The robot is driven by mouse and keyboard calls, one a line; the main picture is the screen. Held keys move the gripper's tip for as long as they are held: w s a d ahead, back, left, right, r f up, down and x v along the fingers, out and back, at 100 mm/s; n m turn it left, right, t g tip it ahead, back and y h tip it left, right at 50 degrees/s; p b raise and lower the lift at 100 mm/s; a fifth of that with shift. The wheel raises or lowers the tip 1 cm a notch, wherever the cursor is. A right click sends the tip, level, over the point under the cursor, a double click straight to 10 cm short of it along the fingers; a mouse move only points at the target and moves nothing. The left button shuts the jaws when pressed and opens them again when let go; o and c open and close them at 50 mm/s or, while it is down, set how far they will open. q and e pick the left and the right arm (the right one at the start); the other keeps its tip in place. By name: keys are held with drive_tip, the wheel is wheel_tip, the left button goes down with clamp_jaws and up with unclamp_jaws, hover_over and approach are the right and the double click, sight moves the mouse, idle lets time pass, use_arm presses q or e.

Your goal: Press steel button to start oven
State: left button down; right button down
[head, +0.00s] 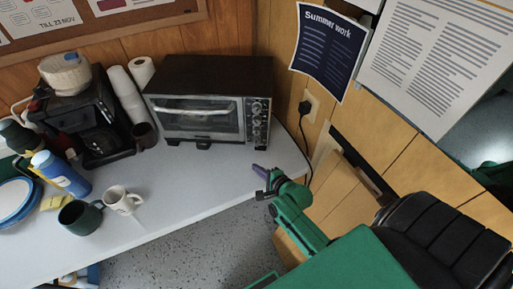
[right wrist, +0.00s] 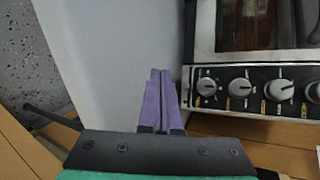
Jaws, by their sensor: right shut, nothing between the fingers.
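The oven (head: 196,125) is a black and silver toaster oven on the white counter, its door shut. Its control panel (head: 257,122) has a column of round silver controls at the right. In the right wrist view the oven panel (right wrist: 255,104) appears as a row of controls at the right. The end control (right wrist: 207,86) is closest to my fingers; I cannot tell which one is the steel button. My right gripper (head: 262,172), with purple fingers, is shut and empty, in front of the oven's right end and apart from it. It also shows in the right wrist view (right wrist: 160,74). My left gripper is out of view.
A coffee maker (head: 90,120), paper cups (head: 124,92) and a dark mug (head: 145,136) stand left of the oven. A white mug (head: 122,200) and a green mug (head: 80,217) are near the front edge. A cord (head: 307,150) hangs at the right wall. The counter before the oven is clear.

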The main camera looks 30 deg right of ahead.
sight(259, 162)
drive_tip(key=w+d+b, duration=0.2)
drive_tip(key=w, duration=0.1)
drive_tip(key=w+d+b, duration=0.1)
drive_tip(key=w, duration=0.1)
drive_tip(key=shift+w+d+f, duration=0.1)
drive_tip(key=shift+w+d, duration=0.2)
drive_tip(key=shift+w, duration=0.1)
idle(1.6)
drive_tip(key=shift+w+d, duration=0.25)
drive_tip(key=shift+w, duration=0.1)
drive_tip(key=shift+w+d, duration=0.2)
drive_tip(key=shift+w, duration=0.15)
idle(0.5)
drive_tip(key=shift+s+a+r+p, duration=0.3)
drive_tip(key=shift+s+p, duration=0.2)
drive_tip(key=shift+p, duration=0.15)
drive_tip(key=shift+s+a+f, duration=0.1)
drive_tip(key=shift+s, duration=0.05)
drive_tip(key=shift+s+f, duration=0.1)
